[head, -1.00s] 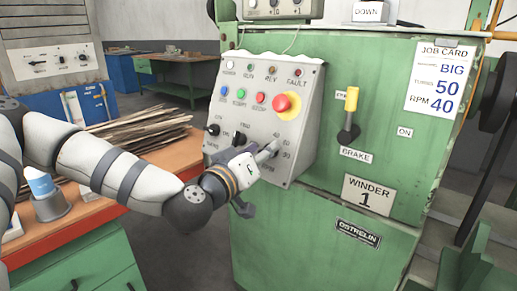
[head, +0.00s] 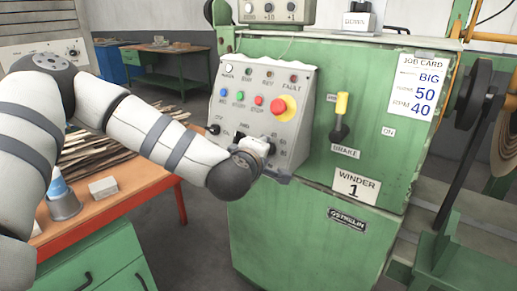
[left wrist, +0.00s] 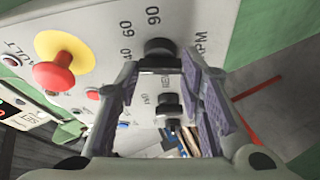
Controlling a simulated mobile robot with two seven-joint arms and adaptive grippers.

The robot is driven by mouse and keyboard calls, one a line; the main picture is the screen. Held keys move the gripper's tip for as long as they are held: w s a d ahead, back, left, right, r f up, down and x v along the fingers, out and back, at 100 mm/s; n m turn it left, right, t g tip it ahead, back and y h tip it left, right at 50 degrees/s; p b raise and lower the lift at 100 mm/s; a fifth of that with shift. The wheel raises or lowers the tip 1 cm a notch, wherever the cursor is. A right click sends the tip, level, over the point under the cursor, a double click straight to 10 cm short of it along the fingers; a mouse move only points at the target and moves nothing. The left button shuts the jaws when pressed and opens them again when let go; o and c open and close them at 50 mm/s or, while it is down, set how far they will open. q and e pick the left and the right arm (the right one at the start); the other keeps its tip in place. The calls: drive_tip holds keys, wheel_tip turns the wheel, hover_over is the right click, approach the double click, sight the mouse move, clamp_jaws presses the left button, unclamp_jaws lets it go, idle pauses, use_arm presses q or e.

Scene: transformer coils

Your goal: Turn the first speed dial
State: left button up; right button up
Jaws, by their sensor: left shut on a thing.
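The grey slanted control panel (head: 252,95) is on the front of the green winder 1 machine (head: 290,235). In the left wrist view, a black speed dial (left wrist: 160,46) sits beside the 40, 60, 90 and RPM marks. My left gripper (left wrist: 160,63) is shut on this dial, one padded fingertip on each side. A second black knob (left wrist: 170,104), by the REV and FWD marks, lies between the fingers lower in that view, apart from them. In the head view my left gripper (head: 258,147) is at the panel's lower right and mostly hides the dial. My right gripper is not in view.
A red emergency button (head: 280,106) projects above the gripper. An orange-topped bench (head: 125,191) with wooden strips stands left.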

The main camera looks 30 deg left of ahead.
use_arm(q)
drive_tip(key=shift+r+n+g, duration=0.1)
drive_tip(key=shift+n+g, duration=0.2)
drive_tip(key=shift+n, duration=0.3)
drive_tip(key=o, duration=1.2)
drive_tip(key=shift+c, duration=0.2)
drive_tip(key=v, duration=0.7)
drive_tip(key=shift+s, duration=0.2)
drive_tip(key=shift+d, duration=0.1)
